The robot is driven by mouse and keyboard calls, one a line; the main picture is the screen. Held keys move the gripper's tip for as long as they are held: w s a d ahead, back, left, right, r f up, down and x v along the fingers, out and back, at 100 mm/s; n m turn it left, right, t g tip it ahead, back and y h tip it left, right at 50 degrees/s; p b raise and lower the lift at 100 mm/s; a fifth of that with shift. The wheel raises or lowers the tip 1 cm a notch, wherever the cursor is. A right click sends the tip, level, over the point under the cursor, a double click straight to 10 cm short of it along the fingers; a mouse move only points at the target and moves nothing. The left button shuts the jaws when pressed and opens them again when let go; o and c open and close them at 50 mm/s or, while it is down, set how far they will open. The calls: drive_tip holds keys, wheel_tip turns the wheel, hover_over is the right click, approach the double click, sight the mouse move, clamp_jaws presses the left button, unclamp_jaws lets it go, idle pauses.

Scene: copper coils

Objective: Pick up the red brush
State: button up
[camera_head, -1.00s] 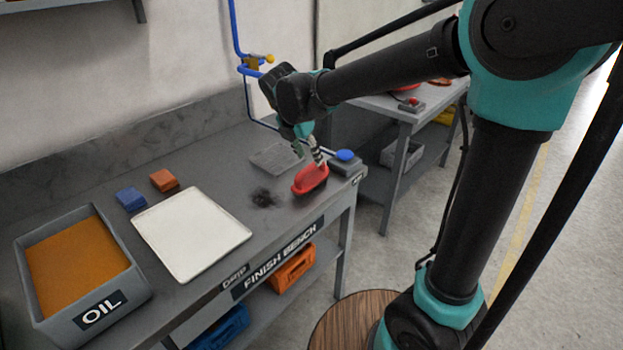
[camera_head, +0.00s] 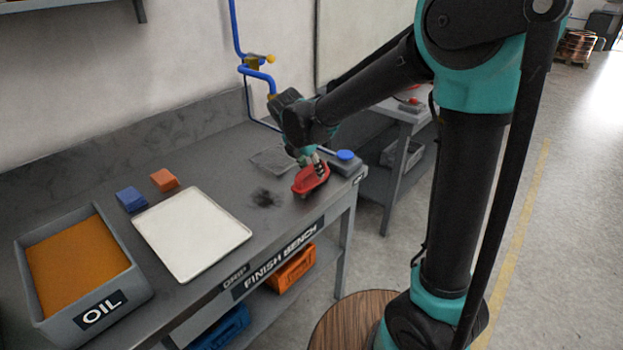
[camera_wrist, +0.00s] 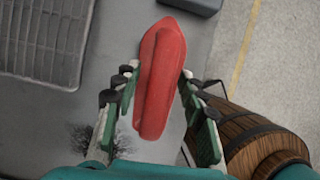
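The red brush (camera_head: 309,181) lies on the finish bench (camera_head: 262,227) near its right front corner. In the wrist view the brush (camera_wrist: 160,85) runs lengthwise between the fingers of my gripper (camera_wrist: 158,75). The fingers are spread, one on each side of it. A gap shows on the left side; the right fingertip looks very close to the brush, and I cannot tell if it touches. In the head view my gripper (camera_head: 316,161) is right at the brush from above and partly hides its top.
A grey box with a blue button (camera_head: 346,156) stands just behind and right of the brush. A grate (camera_head: 272,159) lies to its left, beyond a dark smudge of bristles or filings (camera_head: 264,198). Farther left are a white tray (camera_head: 192,234), blue and orange blocks, and an oil bin (camera_head: 100,313).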

clamp_jaws()
drive_tip(key=shift+r, duration=0.1)
wheel_tip(320, 180, up, 20)
idle(0.6)
